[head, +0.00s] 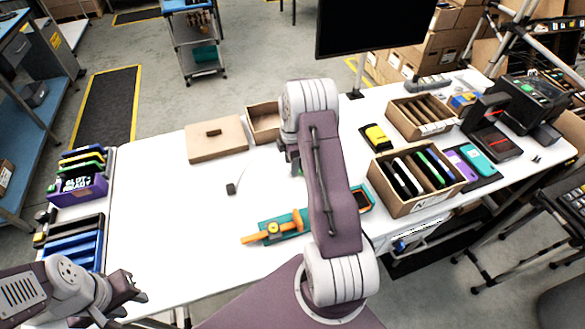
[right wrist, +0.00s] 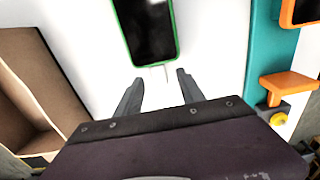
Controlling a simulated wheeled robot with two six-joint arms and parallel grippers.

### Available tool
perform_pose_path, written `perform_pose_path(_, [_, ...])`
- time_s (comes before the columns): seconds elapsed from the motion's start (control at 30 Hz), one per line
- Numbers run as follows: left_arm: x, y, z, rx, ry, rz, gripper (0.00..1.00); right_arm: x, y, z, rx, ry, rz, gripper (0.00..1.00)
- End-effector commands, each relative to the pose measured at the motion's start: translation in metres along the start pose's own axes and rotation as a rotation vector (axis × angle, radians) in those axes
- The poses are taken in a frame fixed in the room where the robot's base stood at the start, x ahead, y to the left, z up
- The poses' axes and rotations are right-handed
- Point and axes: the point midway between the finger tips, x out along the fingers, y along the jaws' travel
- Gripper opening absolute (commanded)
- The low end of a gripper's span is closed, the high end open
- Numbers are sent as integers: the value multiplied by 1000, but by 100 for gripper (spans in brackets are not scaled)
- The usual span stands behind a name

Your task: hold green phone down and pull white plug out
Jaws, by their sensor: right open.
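The green phone (right wrist: 145,30), dark-screened with a green rim, lies on the white table (head: 150,220) at the top of the right wrist view. In the head view my right arm hides most of it. The white plug (right wrist: 152,69) shows faintly at the phone's near end, pale against the white table. My right gripper (right wrist: 156,85) is open, with its fingers apart on either side of the plug's line and nothing between them. My left gripper (head: 138,287) is at the table's near left corner, far from the phone; its finger gap is unclear.
A dark block (head: 231,188) with a thin white cable lies left of the phone. A teal holder with an orange clamp (head: 272,233) sits nearer me. Cardboard cartons (head: 264,122) stand behind and at right (head: 415,205). The table's left middle is clear.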

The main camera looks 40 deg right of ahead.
Motion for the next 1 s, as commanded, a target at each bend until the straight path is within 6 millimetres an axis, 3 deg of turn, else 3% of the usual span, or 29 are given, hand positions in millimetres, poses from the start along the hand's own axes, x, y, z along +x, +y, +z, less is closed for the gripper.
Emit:
perform_pose_path(0.23, [8,0,1,0,0,0,36,-52,2,0,0,-1,7,46])
perform_pose_path(0.4, [9,0,1,0,0,0,36,-79,1,0,0,-1,4,46])
perform_pose_path(0.83, [9,0,1,0,0,0,36,-86,0,-1,-3,0,2,46])
perform_pose_path(0.93, [9,0,1,0,0,0,36,-96,6,-17,-40,-3,24,46])
perform_pose_path(1.0, [8,0,1,0,0,0,36,-117,12,-38,-86,-7,66,46])
